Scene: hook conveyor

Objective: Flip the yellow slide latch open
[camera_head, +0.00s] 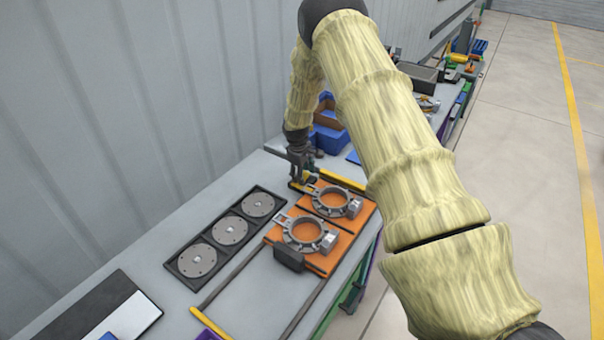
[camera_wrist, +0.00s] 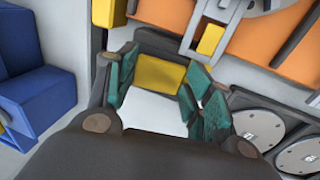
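My gripper (camera_head: 302,172) reaches down at the far left corner of the orange fixtures in the head view. In the wrist view its teal-padded fingers (camera_wrist: 165,90) stand apart. A yellow block (camera_wrist: 156,74), which looks like the slide latch, shows between them, with a white surface below it. I cannot tell whether the fingers touch the block. In the head view a yellow piece (camera_head: 298,187) shows at the fingertips, partly hidden by them. A smaller yellow piece (camera_wrist: 210,40) sits on a grey frame beside the right finger.
Two orange plates (camera_head: 340,243) carry grey ring clamps (camera_head: 305,233). A black tray (camera_head: 178,268) with three grey discs lies to their left. A yellow rail end (camera_head: 342,180) runs behind the plates. Blue bins (camera_head: 330,138) stand behind my gripper.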

